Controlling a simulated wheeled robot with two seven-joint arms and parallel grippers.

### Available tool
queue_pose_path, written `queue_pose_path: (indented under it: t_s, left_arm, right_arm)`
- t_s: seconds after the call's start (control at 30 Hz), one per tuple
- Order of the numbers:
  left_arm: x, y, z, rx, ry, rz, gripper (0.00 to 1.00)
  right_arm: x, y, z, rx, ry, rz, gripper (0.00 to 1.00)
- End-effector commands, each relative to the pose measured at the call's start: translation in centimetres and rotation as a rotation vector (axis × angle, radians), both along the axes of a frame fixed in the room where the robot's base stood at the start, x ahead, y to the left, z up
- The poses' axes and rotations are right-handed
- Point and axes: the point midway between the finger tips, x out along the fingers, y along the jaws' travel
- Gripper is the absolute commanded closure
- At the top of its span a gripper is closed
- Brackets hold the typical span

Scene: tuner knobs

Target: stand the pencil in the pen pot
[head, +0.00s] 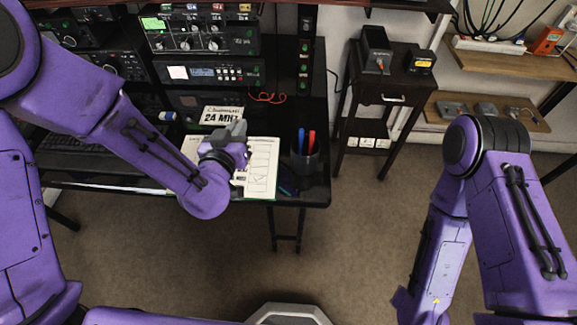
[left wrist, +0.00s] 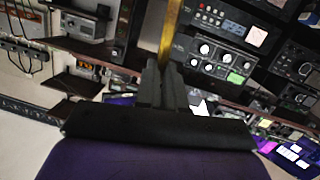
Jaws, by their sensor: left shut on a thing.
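The pencil (left wrist: 171,30) is a yellow-brown shaft in the left wrist view. It sticks out from between the fingers of my left gripper (left wrist: 163,88) and runs up past the top edge of that view. In the head view my left gripper (head: 238,128) is over the papers on the desk, left of the pen pot; I cannot make out the pencil there. The dark pen pot (head: 306,167) stands near the desk's right front corner, with a blue and a red pen upright in it. My left gripper is apart from the pot. My right gripper is out of view.
White papers (head: 262,172) and a "24 MHz" card (head: 222,116) lie on the desk. A radio stack (head: 200,35) stands behind them. A dark blue item (head: 288,187) lies beside the pot. A small side table (head: 385,90) stands to the right, with open floor in front.

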Motion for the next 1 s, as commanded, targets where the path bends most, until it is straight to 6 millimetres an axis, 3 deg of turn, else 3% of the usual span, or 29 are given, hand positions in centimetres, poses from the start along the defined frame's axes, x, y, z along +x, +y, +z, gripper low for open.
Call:
queue_pose_path:
  t_s: [0.03, 0.13, 0.3, 0.37, 0.47, 0.6, 0.9, 1.0]
  left_arm:
    - [0.9, -2.0, -1.1, 0.007, -0.039, -0.041, 1.00]
    - [2.0, -6.3, 0.0, 0.030, -0.106, -0.126, 1.00]
    - [2.2, -12.4, 2.7, 0.070, -0.195, -0.247, 1.00]
    - [2.0, -13.6, 3.3, 0.078, -0.210, -0.270, 1.00]
    - [1.9, -14.4, 2.4, 0.087, -0.215, -0.286, 1.00]
    - [1.8, -14.5, -0.7, 0.087, -0.214, -0.288, 1.00]
    - [1.8, -14.5, -5.4, 0.086, -0.215, -0.288, 1.00]
    - [1.9, -14.5, -5.8, 0.084, -0.218, -0.287, 1.00]
  right_arm:
    - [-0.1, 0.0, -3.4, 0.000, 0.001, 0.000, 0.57]
    - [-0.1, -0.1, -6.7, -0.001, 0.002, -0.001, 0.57]
    - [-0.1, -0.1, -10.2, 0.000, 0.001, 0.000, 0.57]
    - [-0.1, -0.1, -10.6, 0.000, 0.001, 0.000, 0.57]
    - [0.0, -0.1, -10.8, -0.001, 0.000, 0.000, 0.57]
    - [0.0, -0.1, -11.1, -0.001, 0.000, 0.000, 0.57]
    - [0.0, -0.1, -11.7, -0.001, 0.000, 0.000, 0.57]
    - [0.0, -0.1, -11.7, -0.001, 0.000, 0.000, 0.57]
